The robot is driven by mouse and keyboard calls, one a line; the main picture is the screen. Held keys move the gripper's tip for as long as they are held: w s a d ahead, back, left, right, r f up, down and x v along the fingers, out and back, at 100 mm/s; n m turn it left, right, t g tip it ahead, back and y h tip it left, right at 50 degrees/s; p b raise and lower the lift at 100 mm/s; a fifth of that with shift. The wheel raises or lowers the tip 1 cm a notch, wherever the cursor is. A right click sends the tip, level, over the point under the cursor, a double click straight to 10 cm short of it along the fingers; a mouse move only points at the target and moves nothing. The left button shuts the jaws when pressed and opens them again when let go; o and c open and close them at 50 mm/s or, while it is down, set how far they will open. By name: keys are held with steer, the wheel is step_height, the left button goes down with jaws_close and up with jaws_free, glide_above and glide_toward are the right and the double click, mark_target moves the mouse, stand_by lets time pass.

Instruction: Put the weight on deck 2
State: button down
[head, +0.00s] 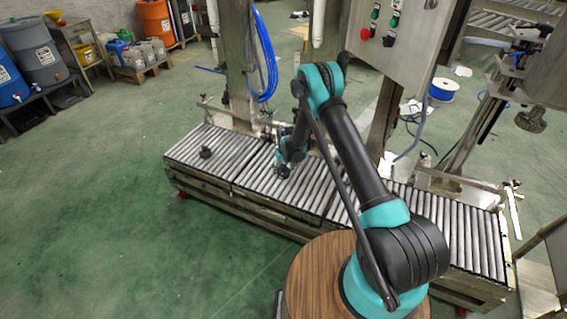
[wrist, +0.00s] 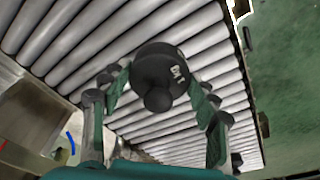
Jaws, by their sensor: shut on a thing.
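My gripper (head: 284,163) hangs over the middle section of the roller conveyor in the head view. In the wrist view its two teal fingers (wrist: 160,84) are on either side of a round black weight (wrist: 158,68) with a knob and white marking, and are shut on it. The weight shows as a small dark shape (head: 282,171) under my gripper in the head view. Whether it touches the rollers is unclear. I see no readable deck numbers.
The conveyor's right section (head: 465,235) looks clear. A steel post (head: 238,70) and a control box (head: 400,40) rise behind the conveyor. Blue hose (head: 265,60) hangs by the post. Green floor (head: 110,200) lies open at the left.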

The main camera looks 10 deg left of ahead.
mark_target(285, 173)
steer(key=shift+f, duration=3.05)
steer(key=shift+f, duration=0.15)
steer(key=shift+c, duration=2.2)
jaws_free()
steer(key=r, duration=0.4)
steer(key=s+r, duration=0.1)
steer(key=r, duration=0.3)
steer(key=d+r, duration=0.1)
steer(key=r, duration=0.3)
steer(key=shift+s+r, duration=0.2)
steer(key=shift+s, duration=0.15)
